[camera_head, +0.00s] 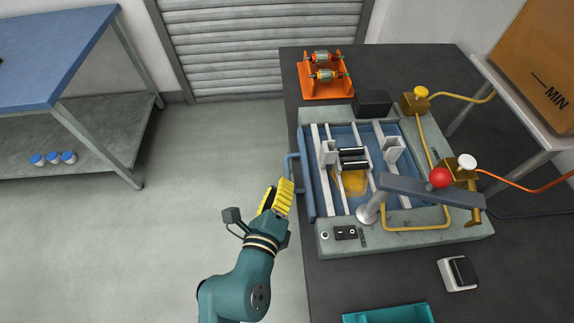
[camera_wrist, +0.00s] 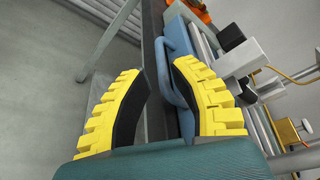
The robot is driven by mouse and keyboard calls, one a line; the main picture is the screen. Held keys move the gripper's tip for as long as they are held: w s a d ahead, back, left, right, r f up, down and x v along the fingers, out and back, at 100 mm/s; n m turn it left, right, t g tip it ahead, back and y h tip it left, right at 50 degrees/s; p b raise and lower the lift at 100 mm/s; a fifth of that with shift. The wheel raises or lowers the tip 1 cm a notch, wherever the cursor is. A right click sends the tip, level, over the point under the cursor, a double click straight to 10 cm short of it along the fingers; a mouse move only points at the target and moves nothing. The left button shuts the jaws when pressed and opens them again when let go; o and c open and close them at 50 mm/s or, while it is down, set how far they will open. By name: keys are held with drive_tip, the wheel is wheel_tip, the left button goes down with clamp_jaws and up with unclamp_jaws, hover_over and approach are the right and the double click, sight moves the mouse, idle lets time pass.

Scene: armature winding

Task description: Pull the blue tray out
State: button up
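The blue tray (camera_head: 307,178) sits in the grey machine on the dark table. Its blue front and handle (camera_head: 290,168) face left, over the table's edge. My gripper (camera_head: 276,198) is just below and left of the handle in the head view. In the wrist view my gripper (camera_wrist: 160,85) is open, with its two yellow, black-padded fingers spread apart. The blue handle (camera_wrist: 162,68) shows ahead, nearer the right finger, which hides part of it. I cannot tell whether that finger touches it. The tray front (camera_wrist: 178,35) rises behind the handle.
The machine (camera_head: 345,240) carries a grey arm with a red knob (camera_head: 440,177) over the tray. An orange rack (camera_head: 326,75) with armatures stands behind. A teal bin (camera_head: 388,313) is at the table's front. Floor left of the table is clear up to the blue bench (camera_head: 60,50).

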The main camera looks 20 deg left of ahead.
sight(287, 165)
drive_tip(key=b+x, duration=0.1)
drive_tip(key=x, duration=0.6)
drive_tip(key=shift+w+f, duration=0.1)
drive_tip(key=shift+w, duration=0.25)
drive_tip(key=shift+s, duration=0.1)
clamp_jaws()
